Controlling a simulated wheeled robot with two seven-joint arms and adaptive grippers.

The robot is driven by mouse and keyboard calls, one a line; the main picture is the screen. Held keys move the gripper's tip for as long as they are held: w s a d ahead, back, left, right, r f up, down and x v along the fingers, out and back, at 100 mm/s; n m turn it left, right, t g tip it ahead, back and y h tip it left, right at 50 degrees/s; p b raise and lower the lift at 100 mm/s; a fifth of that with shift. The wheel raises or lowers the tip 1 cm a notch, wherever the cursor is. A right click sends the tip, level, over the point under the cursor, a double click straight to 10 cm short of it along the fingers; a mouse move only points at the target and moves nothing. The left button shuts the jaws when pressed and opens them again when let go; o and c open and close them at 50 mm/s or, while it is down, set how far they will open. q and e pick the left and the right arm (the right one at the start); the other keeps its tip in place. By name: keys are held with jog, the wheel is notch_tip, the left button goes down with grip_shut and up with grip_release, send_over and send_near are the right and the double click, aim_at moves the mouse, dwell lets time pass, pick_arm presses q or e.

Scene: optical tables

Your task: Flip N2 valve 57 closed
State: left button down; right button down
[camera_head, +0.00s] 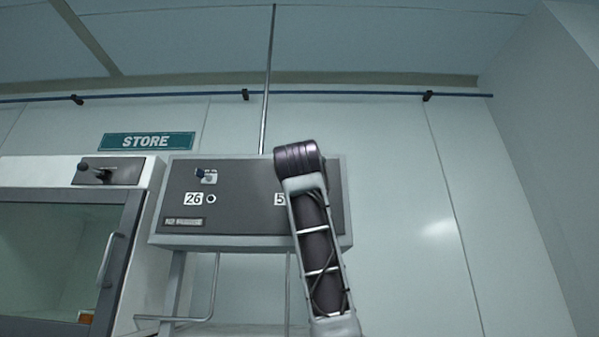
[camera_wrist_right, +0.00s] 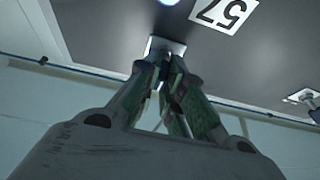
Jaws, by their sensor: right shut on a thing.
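The N2 panel (camera_head: 245,190) is a dark grey board in a light frame. The number plate for valve 57 (camera_wrist_right: 223,12) appears upside down in the right wrist view. In the head view only its "5" (camera_head: 279,199) shows beside my right arm. Valve 57's pale mount (camera_wrist_right: 166,45) sits near that plate; its handle is mostly hidden between my fingers. My right gripper (camera_wrist_right: 165,72) is shut on the valve handle. In the head view my right arm hides this gripper and the valve. My left gripper is in neither view.
Another valve with a blue handle (camera_head: 200,174) sits above plate 26 (camera_head: 193,198). A thin pipe (camera_head: 268,80) rises above the panel. The wall right of the panel is clear.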

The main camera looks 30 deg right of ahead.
jog(key=shift+w+a+m+g+h, duration=0.25)
jog(key=shift+m+g+h, duration=0.75)
jog(key=shift+g+h, duration=0.4)
jog(key=shift+w+a+m+g+h, duration=0.25)
jog(key=shift+m+g+h, duration=0.75)
jog(key=shift+g+h, duration=0.35)
jog(key=shift+w+a+m+g+h, duration=0.25)
jog(key=shift+m+g+h, duration=0.75)
jog(key=shift+g+h, duration=0.65)
jog(key=c, duration=1.8)
grip_release()
jog(key=shift+a, duration=0.1)
jog(key=shift+v, duration=5.95)
jog(key=shift+w, duration=0.1)
